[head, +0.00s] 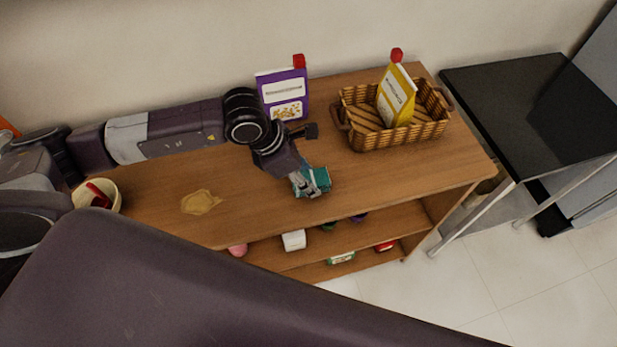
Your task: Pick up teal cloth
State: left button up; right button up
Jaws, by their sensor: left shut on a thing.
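The teal cloth (319,180) is a small bunched piece at the front part of the wooden shelf top, right of the middle. My left gripper (303,183) reaches down on it from the left and is shut on it. The gripper covers the cloth's left side. I cannot tell whether the cloth still touches the wood. My right gripper is not in view.
A purple packet (284,95) stands behind my left wrist. A wicker basket (370,141) holding a yellow packet (397,95) is at the right. A tan stain (200,202) and a cream bowl (112,194) lie left. Small items sit on lower shelves. A black table (530,105) stands right.

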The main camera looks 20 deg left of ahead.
pick_arm(q)
notch_tip(320, 180, up, 20)
jog(key=b, duration=0.3)
jog(key=shift+f, duration=0.1)
